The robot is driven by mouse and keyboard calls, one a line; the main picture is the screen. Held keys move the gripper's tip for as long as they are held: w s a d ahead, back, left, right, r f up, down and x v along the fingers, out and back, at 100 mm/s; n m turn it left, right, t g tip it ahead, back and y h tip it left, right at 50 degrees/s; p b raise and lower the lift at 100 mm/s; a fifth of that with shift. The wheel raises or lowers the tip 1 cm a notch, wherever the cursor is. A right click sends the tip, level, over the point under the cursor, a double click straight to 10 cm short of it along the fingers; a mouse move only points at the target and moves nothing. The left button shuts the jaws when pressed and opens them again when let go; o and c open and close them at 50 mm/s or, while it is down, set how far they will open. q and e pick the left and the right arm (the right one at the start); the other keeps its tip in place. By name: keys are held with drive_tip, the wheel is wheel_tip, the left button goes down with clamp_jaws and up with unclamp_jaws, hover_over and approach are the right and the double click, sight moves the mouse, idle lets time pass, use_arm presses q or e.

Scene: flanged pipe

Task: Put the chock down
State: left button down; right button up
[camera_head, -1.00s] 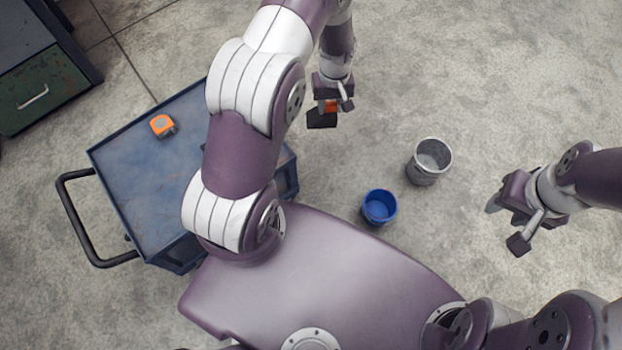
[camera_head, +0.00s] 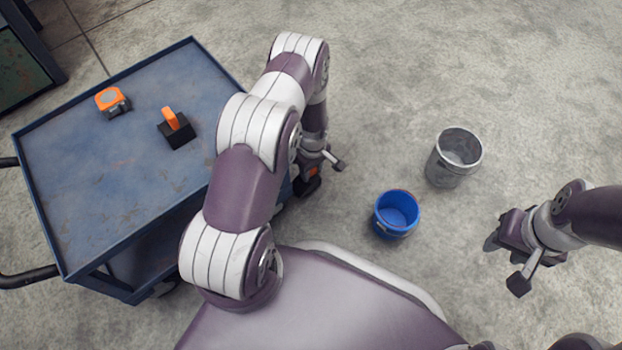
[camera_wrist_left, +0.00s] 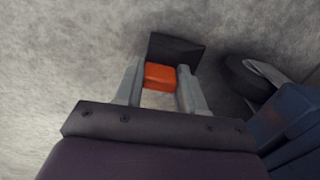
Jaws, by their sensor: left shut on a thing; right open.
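The chock in my left gripper has a black body (camera_wrist_left: 175,50) and an orange handle (camera_wrist_left: 160,76). My left gripper (camera_wrist_left: 158,88) is shut on the handle, one finger on each side. In the head view my left gripper (camera_head: 310,178) is beside the cart's right side, and the chock (camera_head: 306,187) is partly hidden by the gripper and arm. Bare floor shows under the chock in the wrist view. A second black chock with an orange handle (camera_head: 175,130) sits on the cart top. My right gripper (camera_head: 504,264) is open and empty at the right.
The blue cart (camera_head: 75,170) stands at left with an orange tape measure (camera_head: 112,101) on top. Its edge (camera_wrist_left: 290,125) and a wheel (camera_wrist_left: 245,78) are close in the wrist view. A blue bucket (camera_head: 397,214) and grey bucket (camera_head: 455,158) stand on open floor.

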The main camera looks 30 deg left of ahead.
use_arm(q)
wheel_tip(320, 180, down, 2)
drive_tip(key=shift+f+b, duration=0.1)
drive_tip(key=shift+b, duration=0.2)
drive_tip(key=shift+r, duration=0.25)
drive_tip(key=c, duration=0.7)
unclamp_jaws()
drive_tip(key=shift+o, duration=0.2)
wheel_tip(320, 180, up, 12)
drive_tip(key=p, duration=0.7)
drive_tip(key=shift+w+f+p, duration=0.1)
drive_tip(key=shift+f+p, duration=0.15)
drive_tip(key=shift+p, duration=0.1)
wheel_tip(320, 180, up, 12)
drive_tip(key=d+m, duration=0.3)
drive_tip(key=m, duration=0.1)
drive_tip(key=s+d+r+m, duration=0.2)
drive_tip(key=s+r+m, duration=0.3)
drive_tip(key=s+r, duration=0.2)
drive_tip(key=s+d+r+m+t, duration=0.1)
drive_tip(key=s+d+r+m, duration=0.2)
drive_tip(key=s+r, duration=0.4)
drive_tip(key=shift+r+m+t, duration=0.3)
drive_tip(key=shift+r+m, duration=0.4)
drive_tip(key=shift+m, duration=0.2)
use_arm(e)
wheel_tip(320, 180, up, 6)
